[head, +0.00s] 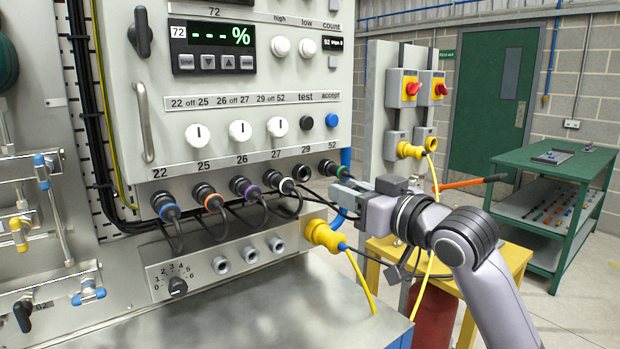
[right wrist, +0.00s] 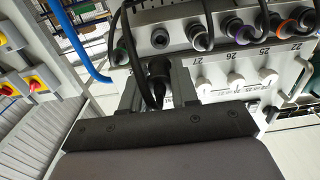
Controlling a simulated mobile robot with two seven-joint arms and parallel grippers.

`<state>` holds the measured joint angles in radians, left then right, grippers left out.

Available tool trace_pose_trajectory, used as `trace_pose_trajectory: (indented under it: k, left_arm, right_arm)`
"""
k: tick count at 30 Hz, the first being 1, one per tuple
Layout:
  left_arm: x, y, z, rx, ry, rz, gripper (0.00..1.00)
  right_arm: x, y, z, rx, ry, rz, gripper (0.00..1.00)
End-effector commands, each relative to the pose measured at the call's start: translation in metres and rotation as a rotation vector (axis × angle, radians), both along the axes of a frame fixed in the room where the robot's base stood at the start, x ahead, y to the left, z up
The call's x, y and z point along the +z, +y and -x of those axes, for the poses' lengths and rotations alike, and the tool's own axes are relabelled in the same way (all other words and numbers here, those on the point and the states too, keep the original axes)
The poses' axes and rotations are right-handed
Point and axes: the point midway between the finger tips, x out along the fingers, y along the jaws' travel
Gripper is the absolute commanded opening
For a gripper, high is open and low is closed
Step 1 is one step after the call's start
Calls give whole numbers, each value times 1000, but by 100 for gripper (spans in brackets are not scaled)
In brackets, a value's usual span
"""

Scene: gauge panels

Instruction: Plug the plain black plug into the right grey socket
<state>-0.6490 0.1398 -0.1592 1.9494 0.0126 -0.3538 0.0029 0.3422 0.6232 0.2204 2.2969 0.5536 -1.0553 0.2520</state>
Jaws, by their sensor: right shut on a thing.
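The three grey sockets sit in a row on the low box under the panel; the right grey socket (head: 276,244) is empty, left of a yellow connector. My right gripper (head: 348,190) is in front of the panel's lower right corner, near the green-ringed plug at 52, above and right of the right grey socket. In the right wrist view its fingers (right wrist: 153,88) are shut on the plain black plug (right wrist: 158,70), whose black cable hangs beside it. In the head view I cannot make out the plug clearly at the gripper. My left gripper is not in view.
Ringed plugs (head: 208,196) with looping cables fill most upper sockets; the one at 29 (head: 301,173) is empty. The yellow connector (head: 322,235) sticks out beside the grey sockets. A grey bench top (head: 290,305) lies below. A yellow stand (head: 385,250) is behind my arm.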

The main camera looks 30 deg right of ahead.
Motion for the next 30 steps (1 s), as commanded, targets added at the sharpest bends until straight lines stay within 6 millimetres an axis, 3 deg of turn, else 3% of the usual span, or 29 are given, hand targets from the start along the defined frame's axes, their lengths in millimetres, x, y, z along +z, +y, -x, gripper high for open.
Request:
trace_pose_trajectory:
  k: [15,30]
  left_arm:
    - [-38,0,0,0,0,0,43]
    - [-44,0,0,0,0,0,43]
  right_arm:
    - [-56,10,1,1,0,0,0]
    - [-66,12,1,1,1,-1,0]
